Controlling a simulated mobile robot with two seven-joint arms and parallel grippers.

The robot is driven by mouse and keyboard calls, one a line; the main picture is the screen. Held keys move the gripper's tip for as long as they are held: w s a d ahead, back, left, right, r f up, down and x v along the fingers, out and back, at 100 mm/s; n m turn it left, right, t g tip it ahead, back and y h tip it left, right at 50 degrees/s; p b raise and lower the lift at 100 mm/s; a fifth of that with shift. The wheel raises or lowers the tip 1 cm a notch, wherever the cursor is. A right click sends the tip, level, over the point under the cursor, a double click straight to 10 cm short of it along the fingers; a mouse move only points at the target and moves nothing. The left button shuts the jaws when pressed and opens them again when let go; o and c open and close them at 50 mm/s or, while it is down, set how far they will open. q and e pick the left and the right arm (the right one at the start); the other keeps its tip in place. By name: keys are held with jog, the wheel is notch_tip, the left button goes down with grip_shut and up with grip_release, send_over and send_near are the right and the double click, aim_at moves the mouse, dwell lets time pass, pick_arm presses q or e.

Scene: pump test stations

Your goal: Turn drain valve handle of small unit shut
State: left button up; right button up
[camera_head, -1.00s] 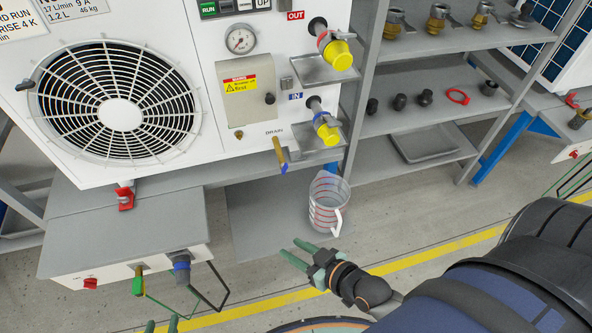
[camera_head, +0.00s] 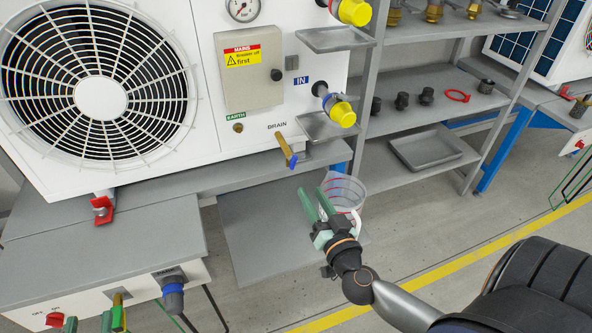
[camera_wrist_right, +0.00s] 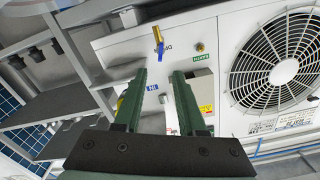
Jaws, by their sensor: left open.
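The drain valve (camera_head: 286,150) is a brass tap with a blue handle (camera_head: 292,161), under the DRAIN label on the white unit's front. It also shows at the top of the right wrist view (camera_wrist_right: 158,38). I cannot tell its setting. My right gripper (camera_head: 318,206) is open and empty, below and slightly right of the valve in the head view, with its fingers pointing up towards the unit. In the wrist view the fingers (camera_wrist_right: 156,100) are clearly apart. My left gripper (camera_head: 88,322) shows only its green fingertips at the bottom left edge, apart and away from the drain valve.
A clear measuring jug (camera_head: 346,190) stands behind my right gripper, partly hidden by it. A small drip tray (camera_head: 322,127) juts out right of the valve. A shelf rack (camera_head: 425,110) stands further right. A lower bench box (camera_head: 75,290) is near my left gripper.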

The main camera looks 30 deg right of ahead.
aim_at(295, 165)
jog(key=b+x, duration=0.1)
jog(key=x, duration=0.5)
jog(key=shift+w, duration=0.2)
jog(key=b+x, duration=0.1)
jog(key=x, duration=0.2)
jog(key=shift+w, duration=0.4)
pick_arm(q)
notch_tip(295, 165, up, 12)
jog(key=s+m+t+h, duration=0.2)
jog(key=m+t+h, duration=0.1)
jog(key=t+h, duration=0.1)
jog(key=shift+d, duration=0.45)
pick_arm(e)
jog(key=shift+w+d, duration=0.1)
jog(key=shift+w, duration=0.25)
grip_shut()
